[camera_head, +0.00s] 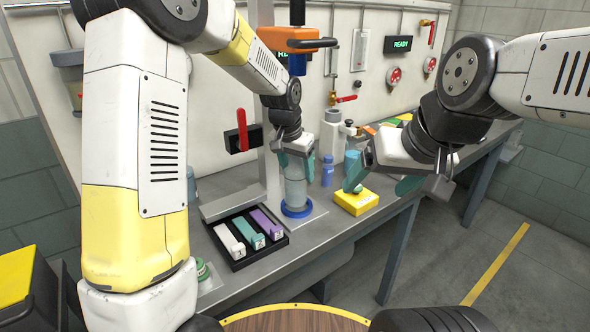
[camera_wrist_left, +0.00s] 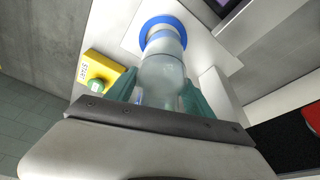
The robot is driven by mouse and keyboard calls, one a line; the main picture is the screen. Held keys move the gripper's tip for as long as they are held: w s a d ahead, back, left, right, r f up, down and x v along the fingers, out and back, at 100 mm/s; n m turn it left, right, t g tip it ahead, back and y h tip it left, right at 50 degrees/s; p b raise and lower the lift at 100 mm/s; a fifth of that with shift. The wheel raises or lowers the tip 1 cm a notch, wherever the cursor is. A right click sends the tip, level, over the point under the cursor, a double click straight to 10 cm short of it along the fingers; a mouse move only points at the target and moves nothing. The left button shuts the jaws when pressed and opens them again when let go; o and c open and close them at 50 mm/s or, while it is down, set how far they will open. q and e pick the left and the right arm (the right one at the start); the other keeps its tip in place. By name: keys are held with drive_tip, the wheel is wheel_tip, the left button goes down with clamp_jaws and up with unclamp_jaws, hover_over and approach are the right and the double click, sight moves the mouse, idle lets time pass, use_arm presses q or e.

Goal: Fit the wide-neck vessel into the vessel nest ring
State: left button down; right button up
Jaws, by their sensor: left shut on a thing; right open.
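The wide-neck vessel (camera_head: 295,192) is a translucent, pale grey-blue cylinder, held upright. My left gripper (camera_head: 295,165) is shut on its upper part. In the left wrist view the vessel (camera_wrist_left: 163,75) sits between the teal fingers of this gripper (camera_wrist_left: 165,98). The blue vessel nest ring (camera_head: 297,210) lies on a pale plate on the bench. It shows around the vessel's lower end in the left wrist view (camera_wrist_left: 148,24). I cannot tell whether the base is seated or just above it. My right gripper (camera_head: 382,184) is open and empty, right of the vessel.
A black tray (camera_head: 238,263) with white, teal and purple labelled blocks lies left of the ring. A yellow block (camera_head: 356,203) with a green knob and a blue bottle (camera_head: 327,171) stand to the right. A grey post (camera_head: 268,165) rises behind the ring.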

use_arm(q)
drive_tip(key=shift+s+d+f, duration=0.1)
drive_tip(key=shift+s+f, duration=0.05)
drive_tip(key=shift+f, duration=0.5)
drive_tip(key=shift+s+f, duration=0.1)
drive_tip(key=shift+f, duration=0.55)
drive_tip(key=c, duration=0.6)
unclamp_jaws()
drive_tip(key=shift+o, duration=1.1)
drive_tip(key=shift+w+r, duration=0.1)
